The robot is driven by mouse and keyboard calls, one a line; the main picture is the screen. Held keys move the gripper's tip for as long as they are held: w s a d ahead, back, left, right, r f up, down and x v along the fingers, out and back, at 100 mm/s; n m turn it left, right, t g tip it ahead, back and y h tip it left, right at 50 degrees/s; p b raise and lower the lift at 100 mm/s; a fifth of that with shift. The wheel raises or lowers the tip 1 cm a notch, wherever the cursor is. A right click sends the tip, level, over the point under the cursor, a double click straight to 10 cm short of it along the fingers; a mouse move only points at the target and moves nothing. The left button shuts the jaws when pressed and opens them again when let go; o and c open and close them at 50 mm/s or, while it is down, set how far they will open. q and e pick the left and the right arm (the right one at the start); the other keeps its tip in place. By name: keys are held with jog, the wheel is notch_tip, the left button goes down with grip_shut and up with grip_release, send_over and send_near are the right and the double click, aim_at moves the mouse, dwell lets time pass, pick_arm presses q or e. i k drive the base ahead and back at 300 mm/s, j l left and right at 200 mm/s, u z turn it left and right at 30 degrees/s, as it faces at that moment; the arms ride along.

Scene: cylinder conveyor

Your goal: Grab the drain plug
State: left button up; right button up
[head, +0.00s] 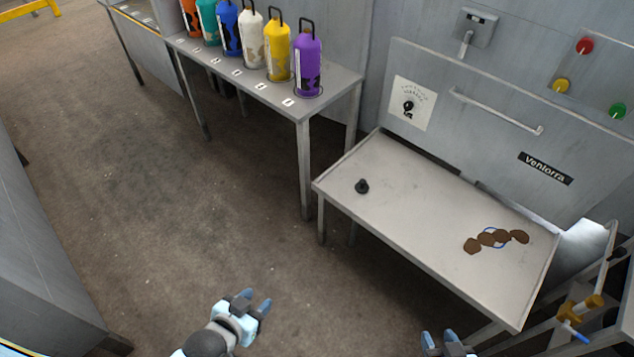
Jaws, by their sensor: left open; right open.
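A small black drain plug (362,186) sits on the left part of the grey metal table (400,205), near its left edge. My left gripper (256,301) is open and empty, low over the floor, below and to the left of the plug and apart from it. My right gripper (440,339) is at the bottom edge of the view, open, in front of the table; its lower part is cut off. Neither gripper touches the plug.
Brown patches (492,238) lie on the table's right part. A raised panel with a handle (497,111) stands behind it. A shelf (340,85) with several coloured cylinders, including a purple one (308,66), stands back left. A valve frame (580,308) is at right.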

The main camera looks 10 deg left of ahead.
aim_at(362, 188)
jog(key=i+j, duration=0.45)
jog(key=j, duration=0.15)
jog(key=i+j, duration=0.45)
jog(key=j, duration=0.15)
jog(key=i+j+u, duration=0.1)
jog(key=i+j, duration=0.3)
jog(key=j, duration=0.2)
